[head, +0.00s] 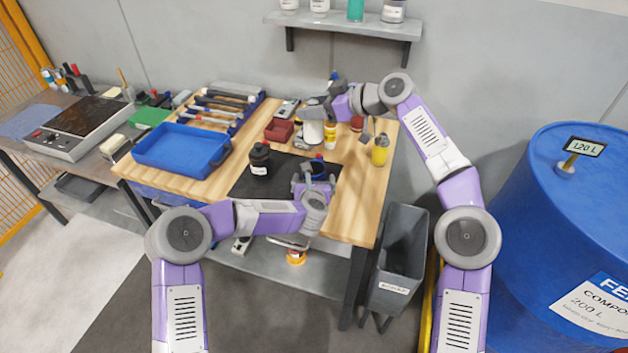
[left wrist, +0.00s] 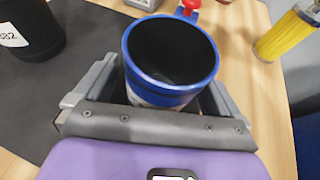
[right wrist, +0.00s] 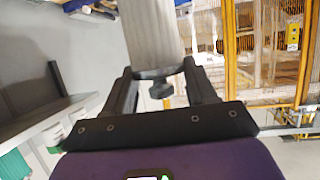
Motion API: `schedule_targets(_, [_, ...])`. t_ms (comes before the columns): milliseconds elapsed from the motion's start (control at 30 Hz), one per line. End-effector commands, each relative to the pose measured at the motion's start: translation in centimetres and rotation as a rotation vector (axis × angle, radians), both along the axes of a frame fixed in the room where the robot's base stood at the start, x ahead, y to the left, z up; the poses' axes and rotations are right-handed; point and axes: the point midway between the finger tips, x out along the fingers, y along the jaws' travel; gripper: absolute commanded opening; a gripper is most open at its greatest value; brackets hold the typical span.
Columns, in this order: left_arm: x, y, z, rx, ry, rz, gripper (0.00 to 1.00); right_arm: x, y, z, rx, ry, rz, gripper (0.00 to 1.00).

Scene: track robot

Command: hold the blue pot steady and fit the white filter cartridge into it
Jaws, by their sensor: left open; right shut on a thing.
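The blue pot (head: 318,171) stands upright at the right edge of the dark mat. In the left wrist view the pot (left wrist: 168,96) has a blue rim and an empty dark inside. My left gripper (head: 312,186) is open, with its fingers on either side of the pot; contact cannot be told. My right gripper (head: 313,110) is shut on the white filter cartridge (head: 313,132), which hangs below it behind the pot. In the right wrist view the cartridge (right wrist: 152,35) is pale and ribbed, with a dark knob between the fingers.
A dark bottle (head: 259,160) stands left of the pot. A blue tray (head: 181,150) lies further left. A grey bin (head: 398,262) stands beside the bench.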

Motion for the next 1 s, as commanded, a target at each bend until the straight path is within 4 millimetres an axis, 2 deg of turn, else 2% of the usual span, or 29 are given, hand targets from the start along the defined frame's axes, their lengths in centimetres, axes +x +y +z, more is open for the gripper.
schedule_targets(333, [0.34,-0.04,-0.17,0.001,0.000,-0.002,0.98,-0.01,0.00,0.08,0.001,0.000,0.000,0.04])
schedule_targets(733, [0.33,0.00,-0.16,0.001,0.000,0.000,0.38,-0.01,0.00,0.08,0.001,0.000,0.000,0.04])
schedule_targets(767, [0.33,0.00,-0.16,0.001,0.000,0.000,0.68,-0.01,0.00,0.08,0.001,0.000,0.000,0.04])
schedule_targets(967, [0.34,0.01,-0.15,0.001,0.000,0.000,0.37,-0.01,0.00,0.07,0.001,0.000,0.000,0.04])
schedule_targets(1000, [0.34,0.01,-0.15,0.001,0.000,0.000,0.36,-0.01,0.01,0.04,0.001,0.000,0.000,0.04])
